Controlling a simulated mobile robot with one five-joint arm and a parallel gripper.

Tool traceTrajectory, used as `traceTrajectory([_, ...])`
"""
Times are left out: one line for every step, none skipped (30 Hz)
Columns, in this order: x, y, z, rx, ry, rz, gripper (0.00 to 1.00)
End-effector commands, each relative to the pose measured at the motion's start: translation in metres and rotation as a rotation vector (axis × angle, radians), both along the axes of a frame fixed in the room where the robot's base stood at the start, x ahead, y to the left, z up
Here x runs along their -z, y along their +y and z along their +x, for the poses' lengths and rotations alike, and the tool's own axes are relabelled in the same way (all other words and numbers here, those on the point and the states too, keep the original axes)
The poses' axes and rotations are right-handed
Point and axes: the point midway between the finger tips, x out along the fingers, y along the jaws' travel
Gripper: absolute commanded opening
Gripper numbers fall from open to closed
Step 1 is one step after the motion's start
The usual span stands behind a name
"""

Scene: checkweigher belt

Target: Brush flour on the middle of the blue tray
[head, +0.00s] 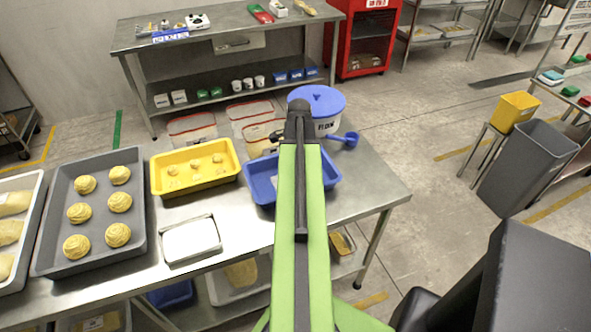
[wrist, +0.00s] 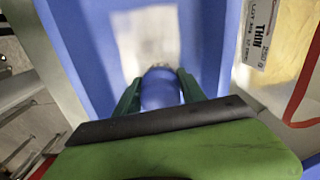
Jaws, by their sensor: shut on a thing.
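The blue tray (head: 262,185) lies on the steel table, partly hidden behind my arm in the head view. In the wrist view the blue tray (wrist: 75,25) fills the middle, below my gripper (wrist: 158,80). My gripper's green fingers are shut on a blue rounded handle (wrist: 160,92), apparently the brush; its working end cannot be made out. A blurred whitish patch (wrist: 145,35) shows just beyond the handle, over the middle of the tray; I cannot tell whether it is flour or bristles. In the head view the gripper is hidden behind my arm.
A flour tub (head: 327,126) with a blue lid and a blue scoop (head: 345,140) stand behind the tray. A yellow tray (head: 164,182) and a small metal tray with white contents (head: 190,262) are to the left. A grey tray (head: 52,240) holds several dough rounds.

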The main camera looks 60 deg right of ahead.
Motion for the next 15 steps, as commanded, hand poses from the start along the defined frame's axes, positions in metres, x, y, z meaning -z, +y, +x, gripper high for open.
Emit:
traceTrajectory([0.0,0.003,-0.004,0.001,0.003,0.002,0.1])
traceTrajectory([-0.001,0.004,-0.006,0.001,0.003,0.002,0.1])
traceTrajectory([-0.001,0.006,-0.008,0.001,0.003,0.002,0.1])
traceTrajectory([-0.001,0.008,-0.009,0.001,0.003,0.002,0.1])
traceTrajectory([-0.002,0.009,-0.01,0.001,0.003,0.002,0.1])
traceTrajectory([-0.001,0.009,-0.011,0.001,0.003,0.002,0.1])
traceTrajectory([-0.001,0.009,-0.011,0.001,0.003,0.002,0.1])
traceTrajectory([-0.001,0.008,-0.01,0.0,0.003,0.002,0.1])
traceTrajectory([-0.001,0.009,-0.01,0.0,0.003,0.002,0.1])
traceTrajectory([-0.001,0.009,-0.01,0.0,0.003,0.002,0.1])
traceTrajectory([-0.001,0.01,-0.009,0.0,0.003,0.002,0.1])
traceTrajectory([-0.001,0.012,-0.007,0.0,0.002,0.001,0.1])
traceTrajectory([-0.001,0.014,-0.006,0.0,0.002,0.001,0.1])
traceTrajectory([-0.001,0.016,-0.005,0.0,0.002,0.001,0.1])
traceTrajectory([0.0,0.02,-0.002,0.0,0.002,0.001,0.1])
